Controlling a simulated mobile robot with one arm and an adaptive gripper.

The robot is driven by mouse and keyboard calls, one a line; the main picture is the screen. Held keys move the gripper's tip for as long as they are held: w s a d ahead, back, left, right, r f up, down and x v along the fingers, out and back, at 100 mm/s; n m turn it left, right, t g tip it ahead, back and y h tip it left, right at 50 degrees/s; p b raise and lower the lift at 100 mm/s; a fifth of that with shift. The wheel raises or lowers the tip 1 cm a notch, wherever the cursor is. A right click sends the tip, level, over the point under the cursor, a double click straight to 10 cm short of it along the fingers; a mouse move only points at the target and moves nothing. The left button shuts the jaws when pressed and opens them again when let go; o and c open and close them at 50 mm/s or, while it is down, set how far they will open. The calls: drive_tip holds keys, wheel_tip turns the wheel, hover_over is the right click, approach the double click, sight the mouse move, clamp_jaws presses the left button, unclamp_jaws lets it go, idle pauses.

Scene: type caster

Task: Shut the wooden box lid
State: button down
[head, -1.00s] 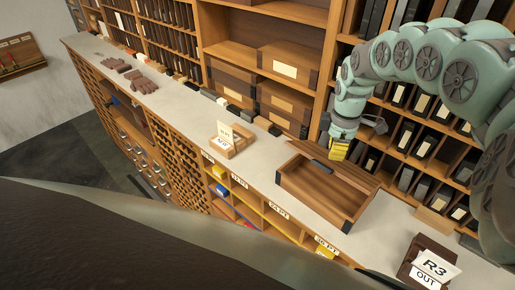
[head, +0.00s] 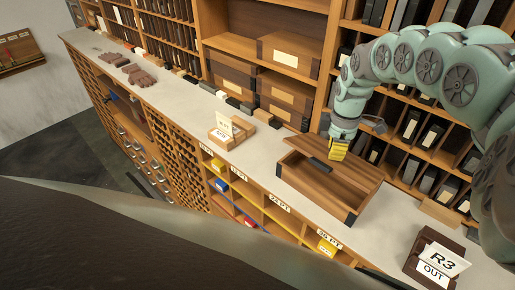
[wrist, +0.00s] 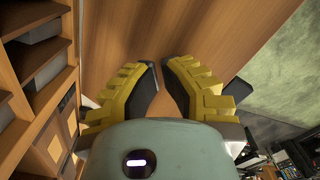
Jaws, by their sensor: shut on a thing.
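The wooden box (head: 315,190), with dark corner pieces, stands on the pale counter right of the middle in the head view. Its lid (head: 355,171) is a brown panel at the back of the box; its exact tilt is hard to tell. A dark strip (head: 320,165) lies along the box's upper side. My gripper (head: 338,155), with yellow ribbed fingers, is at the lid's far edge. In the wrist view my gripper (wrist: 162,78) has its dark pads close together against a broad wooden panel (wrist: 175,30); the gripped edge itself is hidden.
A wooden holder with a card (head: 222,130) stands left of the box, and a dark R3 OUT holder (head: 432,262) at the right front. Shelves of cases (head: 290,85) rise behind the counter (head: 262,155). Brown blocks (head: 135,75) lie at its far left.

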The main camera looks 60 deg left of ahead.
drive_tip(key=shift+f+b, duration=2.3)
drive_tip(key=shift+f, duration=0.3)
wheel_tip(320, 180, up, 8)
drive_tip(key=p, duration=0.6)
drive_tip(key=shift+r, duration=0.15)
